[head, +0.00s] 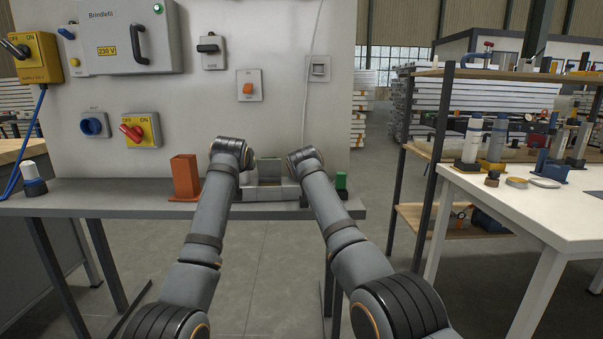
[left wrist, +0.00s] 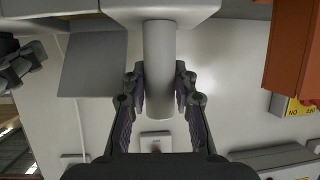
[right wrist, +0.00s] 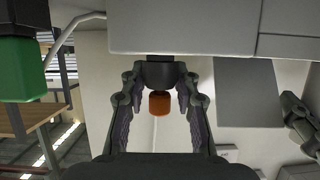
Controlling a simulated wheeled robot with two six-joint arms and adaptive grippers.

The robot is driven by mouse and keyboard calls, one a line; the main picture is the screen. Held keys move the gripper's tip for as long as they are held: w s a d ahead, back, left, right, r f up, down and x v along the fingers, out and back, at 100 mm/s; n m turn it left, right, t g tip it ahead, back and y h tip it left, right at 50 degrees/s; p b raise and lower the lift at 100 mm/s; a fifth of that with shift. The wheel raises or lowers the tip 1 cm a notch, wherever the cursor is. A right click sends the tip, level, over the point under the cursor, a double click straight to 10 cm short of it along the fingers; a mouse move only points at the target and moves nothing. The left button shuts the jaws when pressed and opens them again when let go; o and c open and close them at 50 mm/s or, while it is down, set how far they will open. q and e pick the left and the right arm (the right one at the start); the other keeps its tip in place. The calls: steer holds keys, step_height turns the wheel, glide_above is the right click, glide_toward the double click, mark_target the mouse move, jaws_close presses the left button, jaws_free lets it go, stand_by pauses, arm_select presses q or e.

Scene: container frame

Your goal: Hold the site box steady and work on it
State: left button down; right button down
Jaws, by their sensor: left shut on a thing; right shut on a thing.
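The grey site box (head: 265,191) sits on the grey shelf between my two wrists, with a flat grey panel (head: 269,171) raised behind it. In the left wrist view, my left gripper (left wrist: 159,76) is shut on a grey cylindrical handle (left wrist: 159,45) that sticks out from the box. In the right wrist view, my right gripper (right wrist: 159,71) is shut on a dark knob (right wrist: 160,70) on the box; an orange tip (right wrist: 159,103) shows beyond it. In the head view my wrists hide both gripping points.
An orange post (head: 186,177) stands left of the box and a green block (head: 341,181) close to its right. Behind is a wall panel (head: 280,120) with switches and a 230 V cabinet (head: 125,40). A white table (head: 530,205) with parts stands at the right.

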steer(key=shift+f+m+h, duration=0.1)
steer(key=shift+m+h, duration=0.4)
steer(key=shift+h, duration=0.2)
steer(key=c, duration=1)
jaws_free()
steer(key=shift+o, duration=0.2)
